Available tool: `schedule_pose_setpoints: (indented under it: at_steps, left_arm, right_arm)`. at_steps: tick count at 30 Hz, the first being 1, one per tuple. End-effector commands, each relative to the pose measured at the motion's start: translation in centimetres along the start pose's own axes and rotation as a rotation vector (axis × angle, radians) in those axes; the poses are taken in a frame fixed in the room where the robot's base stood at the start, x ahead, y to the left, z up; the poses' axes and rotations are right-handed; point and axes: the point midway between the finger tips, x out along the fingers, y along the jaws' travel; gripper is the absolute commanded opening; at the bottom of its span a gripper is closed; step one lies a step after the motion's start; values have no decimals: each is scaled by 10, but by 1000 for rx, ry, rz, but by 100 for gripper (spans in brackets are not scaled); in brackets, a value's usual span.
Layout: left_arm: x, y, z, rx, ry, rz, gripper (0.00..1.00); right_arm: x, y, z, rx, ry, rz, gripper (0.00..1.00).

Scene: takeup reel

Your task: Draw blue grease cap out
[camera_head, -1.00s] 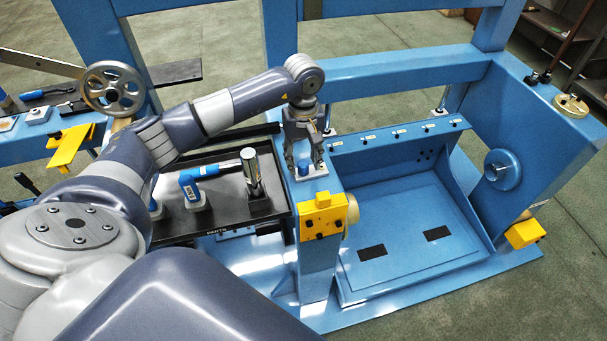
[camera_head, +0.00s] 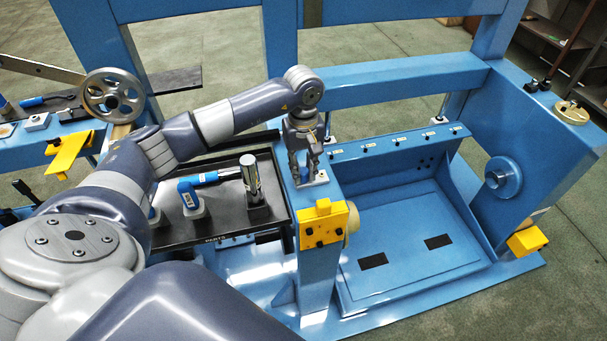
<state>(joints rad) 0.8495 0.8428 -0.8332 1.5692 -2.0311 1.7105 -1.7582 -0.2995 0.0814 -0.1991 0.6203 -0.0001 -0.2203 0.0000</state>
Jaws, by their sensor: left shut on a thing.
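My left gripper (camera_head: 306,178) points down over the top of the blue post, where a small pale plate (camera_head: 319,179) lies. Its two fingers are closed around the blue grease cap (camera_head: 305,173) at the plate. The cap is mostly hidden between the fingers, and I cannot tell whether it is still seated or slightly lifted. My right gripper is out of view.
A yellow block (camera_head: 322,225) is fixed to the post's near face. A black tray (camera_head: 230,222) left of the post holds a blue-handled tool (camera_head: 210,179) and an upright metal cylinder (camera_head: 251,178). A blue sloped panel (camera_head: 400,142) with small knobs lies right.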

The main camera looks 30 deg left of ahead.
Motion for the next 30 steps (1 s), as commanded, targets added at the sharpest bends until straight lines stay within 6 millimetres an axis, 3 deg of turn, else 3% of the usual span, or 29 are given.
schedule_pose_setpoints:
  at_steps: [17,30]
  left_arm:
    - [-7,0,0,0,0,0,0]
    - [-37,0,0,0,1,1,0]
  right_arm:
    - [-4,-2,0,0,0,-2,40]
    - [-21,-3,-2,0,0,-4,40]
